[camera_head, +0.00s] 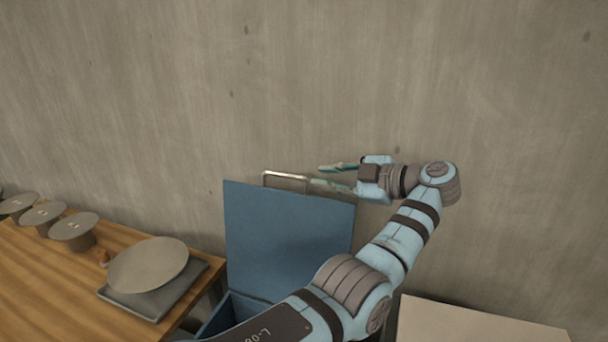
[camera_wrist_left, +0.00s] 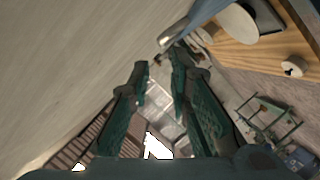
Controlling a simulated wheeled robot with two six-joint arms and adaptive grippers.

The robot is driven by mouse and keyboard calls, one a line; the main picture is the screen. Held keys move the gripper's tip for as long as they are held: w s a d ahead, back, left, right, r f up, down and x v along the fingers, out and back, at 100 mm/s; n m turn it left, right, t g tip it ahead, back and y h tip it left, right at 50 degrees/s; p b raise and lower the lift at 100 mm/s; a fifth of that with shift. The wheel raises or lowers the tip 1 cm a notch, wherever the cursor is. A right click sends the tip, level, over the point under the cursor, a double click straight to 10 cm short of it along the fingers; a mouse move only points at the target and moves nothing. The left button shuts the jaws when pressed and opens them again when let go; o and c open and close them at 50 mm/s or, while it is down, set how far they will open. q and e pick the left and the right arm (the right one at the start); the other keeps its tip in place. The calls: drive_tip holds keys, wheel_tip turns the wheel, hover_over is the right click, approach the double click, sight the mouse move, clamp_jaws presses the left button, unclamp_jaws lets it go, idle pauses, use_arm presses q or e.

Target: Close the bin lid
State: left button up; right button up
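The blue bin lid (camera_head: 285,240) stands raised and nearly upright in the head view. A metal handle (camera_head: 285,175) sticks up from its top edge. Part of the blue bin (camera_head: 240,306) shows below, mostly hidden by my left arm. My left gripper (camera_head: 325,176) is open at the upper right of the lid, its fingers pointing left near the handle's right end. Contact with the handle cannot be made out. In the left wrist view the gripper (camera_wrist_left: 160,65) shows two spread fingers with a gap between them. My right gripper is not in view.
A wooden table (camera_head: 60,290) stands left of the bin, with a round plate (camera_head: 150,264) on a grey square tray (camera_head: 155,302) and several round-topped objects (camera_head: 74,230). A concrete wall (camera_head: 300,80) rises behind. A pale flat surface (camera_head: 470,325) lies at lower right.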

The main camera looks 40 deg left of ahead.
use_arm(q)
drive_tip(key=d, duration=0.1)
approach(283, 175)
drive_tip(key=s+a, duration=0.1)
drive_tip(key=a, duration=0.4)
drive_tip(key=a+f, duration=0.1)
drive_tip(key=a, duration=0.2)
drive_tip(key=w+a+f+p, duration=0.1)
drive_tip(key=a, duration=0.1)
drive_tip(key=shift+w+f, duration=0.15)
drive_tip(key=shift+f, duration=0.2)
drive_tip(key=shift+a+f, duration=0.1)
drive_tip(key=shift+a, duration=0.2)
drive_tip(key=shift+s, duration=0.25)
clamp_jaws()
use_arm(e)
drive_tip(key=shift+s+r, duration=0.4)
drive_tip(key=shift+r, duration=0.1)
use_arm(q)
drive_tip(key=shift+a, duration=0.1)
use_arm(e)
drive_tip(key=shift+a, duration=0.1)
